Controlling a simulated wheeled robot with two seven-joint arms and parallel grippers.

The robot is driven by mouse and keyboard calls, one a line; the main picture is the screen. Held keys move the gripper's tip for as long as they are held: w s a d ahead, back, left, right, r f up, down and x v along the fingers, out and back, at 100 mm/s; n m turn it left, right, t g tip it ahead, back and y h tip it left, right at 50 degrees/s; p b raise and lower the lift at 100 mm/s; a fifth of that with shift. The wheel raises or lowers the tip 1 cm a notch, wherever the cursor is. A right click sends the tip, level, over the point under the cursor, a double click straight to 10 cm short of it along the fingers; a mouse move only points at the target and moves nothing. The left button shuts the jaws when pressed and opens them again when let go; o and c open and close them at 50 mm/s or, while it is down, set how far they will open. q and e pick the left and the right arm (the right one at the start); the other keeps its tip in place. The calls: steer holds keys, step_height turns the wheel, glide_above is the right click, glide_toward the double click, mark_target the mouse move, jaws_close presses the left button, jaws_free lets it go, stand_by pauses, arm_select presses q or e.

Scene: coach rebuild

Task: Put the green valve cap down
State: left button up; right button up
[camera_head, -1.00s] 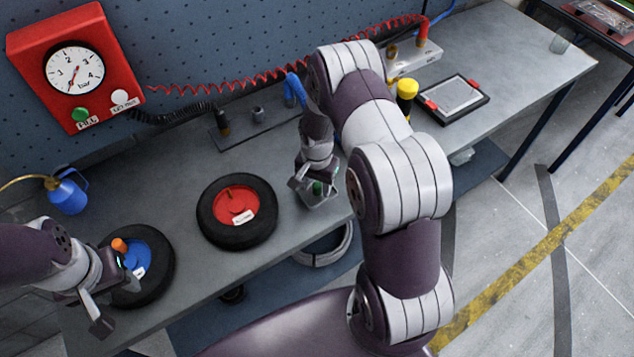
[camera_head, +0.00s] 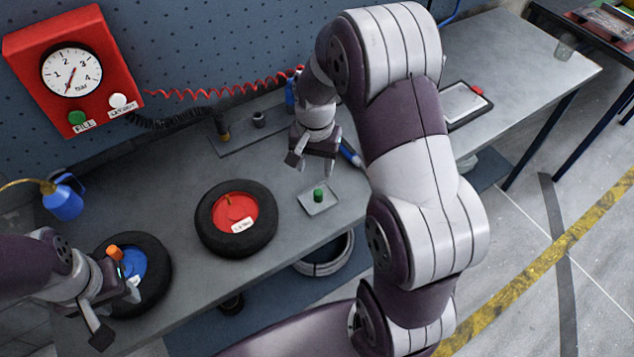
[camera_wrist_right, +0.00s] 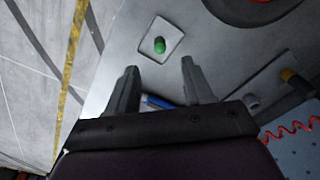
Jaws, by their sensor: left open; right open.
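The green valve cap (camera_head: 319,194) stands on a small square grey tray (camera_head: 331,208) near the bench's front edge. In the right wrist view the green cap (camera_wrist_right: 160,45) sits on the light tray (camera_wrist_right: 149,55), beyond my fingertips. My right gripper (camera_head: 312,168) is open and empty, above and behind the tray, apart from the cap. Its two fingers show in the right wrist view (camera_wrist_right: 158,72) with nothing between them. My left gripper (camera_head: 118,318) is open at the wheel with the blue hub (camera_head: 132,262), near an orange cap (camera_head: 114,252).
A wheel with a red hub (camera_head: 232,212) lies left of the tray. A blue-handled tool (camera_head: 350,152) is beside my right gripper. The red gauge box (camera_head: 72,68) is on the wall, and a blue oil can (camera_head: 64,200) stands at the left.

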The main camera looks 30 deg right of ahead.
steer(key=s+a+r+n, duration=0.2)
steer(key=s+a+n, duration=0.1)
steer(key=s, duration=0.3)
steer(key=s+a+r+n+t, duration=0.1)
steer(key=s+a+n, duration=0.2)
steer(key=s+n, duration=0.2)
steer(key=shift+s+a+r+n, duration=0.3)
steer(key=shift+s+r, duration=0.05)
steer(key=shift+s, duration=0.2)
